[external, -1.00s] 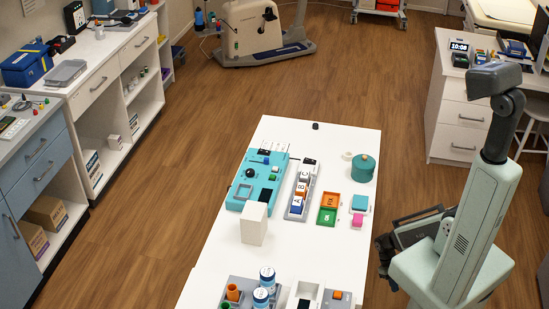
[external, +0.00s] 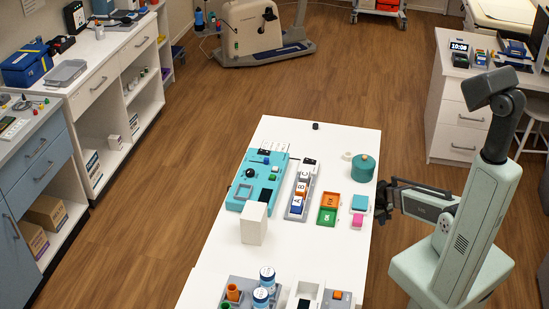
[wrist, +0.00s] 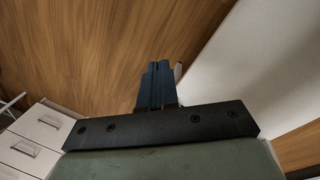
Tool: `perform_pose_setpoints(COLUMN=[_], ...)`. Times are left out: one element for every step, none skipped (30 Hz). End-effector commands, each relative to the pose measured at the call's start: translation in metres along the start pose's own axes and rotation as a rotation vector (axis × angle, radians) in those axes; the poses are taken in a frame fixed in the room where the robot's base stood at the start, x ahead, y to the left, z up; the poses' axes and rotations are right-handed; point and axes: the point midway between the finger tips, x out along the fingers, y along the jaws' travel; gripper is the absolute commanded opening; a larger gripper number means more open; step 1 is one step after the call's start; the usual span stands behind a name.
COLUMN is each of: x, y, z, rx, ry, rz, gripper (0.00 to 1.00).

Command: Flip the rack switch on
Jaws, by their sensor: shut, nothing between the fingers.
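A grey rack (external: 290,213) with blue and white blocks marked with letters stands on the white table; I cannot tell which part is its switch or how it is set. A teal panel (external: 239,206) with a black knob, a blue piece and a green button lies left of the rack. My gripper (external: 381,205) is at the table's right edge, apart from both. In the wrist view my gripper (wrist: 158,68) is shut and empty, with its dark fingers together above the wooden floor.
The white table (external: 322,265) also holds a teal pot (external: 363,169), an orange and green tray (external: 335,208), pink and teal blocks, a white box (external: 254,224) and blue-and-white cans (external: 267,277).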

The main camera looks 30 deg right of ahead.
Motion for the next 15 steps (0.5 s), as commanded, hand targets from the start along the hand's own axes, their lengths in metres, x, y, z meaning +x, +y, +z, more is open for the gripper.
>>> perform_pose_setpoints(x=[-0.008, -0.013, -0.021, -0.026, -0.033, -0.041, -0.047, -0.053, -0.061, -0.068, -0.075, -0.084, -0.092, -0.099, -0.110], y=[0.018, 0.027, 0.040, 0.050, 0.060, 0.073, 0.083, 0.093, 0.106, 0.117, 0.128, 0.142, 0.153, 0.164, 0.180], z=[-0.025, -0.037, -0.052, -0.062, -0.073, -0.086, -0.096, -0.105, -0.117, -0.125, -0.134, -0.144, -0.152, -0.160, -0.170], rx=[0.020, 0.030, 0.043, 0.052, 0.062, 0.074, 0.082, 0.091, 0.103, 0.111, 0.120, 0.131, 0.140, 0.148, 0.160], ry=[0.040, 0.061, 0.089, 0.109, 0.130, 0.156, 0.175, 0.194, 0.219, 0.236, 0.254, 0.279, 0.297, 0.314, 0.339], rz=[0.015, 0.024, 0.037, 0.046, 0.055, 0.068, 0.079, 0.088, 0.101, 0.111, 0.122, 0.136, 0.147, 0.158, 0.174], gripper=[0.00, 0.00, 0.00, 0.00, 0.00, 0.00, 0.00, 0.00, 0.00, 0.00, 0.00, 0.00, 0.00, 0.00, 0.00])
